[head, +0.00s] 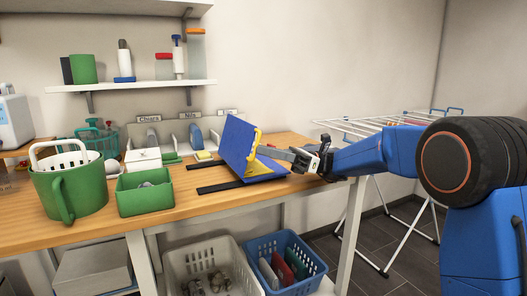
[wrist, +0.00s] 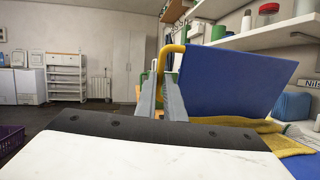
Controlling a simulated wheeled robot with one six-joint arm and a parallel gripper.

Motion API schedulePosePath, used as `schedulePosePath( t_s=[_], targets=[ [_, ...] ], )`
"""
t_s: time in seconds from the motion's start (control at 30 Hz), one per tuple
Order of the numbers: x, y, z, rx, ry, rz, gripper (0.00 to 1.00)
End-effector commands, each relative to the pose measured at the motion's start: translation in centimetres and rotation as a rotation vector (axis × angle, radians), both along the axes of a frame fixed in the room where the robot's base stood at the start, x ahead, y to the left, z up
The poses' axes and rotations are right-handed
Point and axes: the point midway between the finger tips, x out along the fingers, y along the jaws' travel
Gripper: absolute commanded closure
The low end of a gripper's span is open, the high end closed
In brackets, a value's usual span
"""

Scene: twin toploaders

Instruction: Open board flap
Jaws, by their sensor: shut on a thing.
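The blue board flap (head: 237,138) stands raised at a steep tilt above its flat blue base (head: 270,169) on the wooden table. A yellow handle (head: 256,137) sticks out from the flap's right-hand face. My gripper (head: 262,150) reaches in from the right and is shut on this handle. In the wrist view the flap (wrist: 237,82) fills the right side, and the handle (wrist: 172,47) curves down between my grey fingers (wrist: 172,98). The fingers hide the lower part of the handle.
A green box (head: 144,200) and green jug (head: 70,189) stand left of the board on the table (head: 185,207). Labelled dividers (head: 165,133) stand behind. A white drying rack (head: 375,128) is at the right. A blue crate (head: 313,273) sits below.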

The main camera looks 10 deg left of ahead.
Motion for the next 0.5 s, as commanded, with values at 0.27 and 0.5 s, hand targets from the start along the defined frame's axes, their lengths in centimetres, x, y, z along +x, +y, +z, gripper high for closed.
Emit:
schedulePosePath(
  t_s=[0.27, 0.5],
  targets=[
    [0.05, -0.07, -0.19, 0.005, 0.007, 0.001, 1.00],
    [0.05, -0.06, -0.20, 0.005, 0.007, 0.001, 0.83]
  ],
)
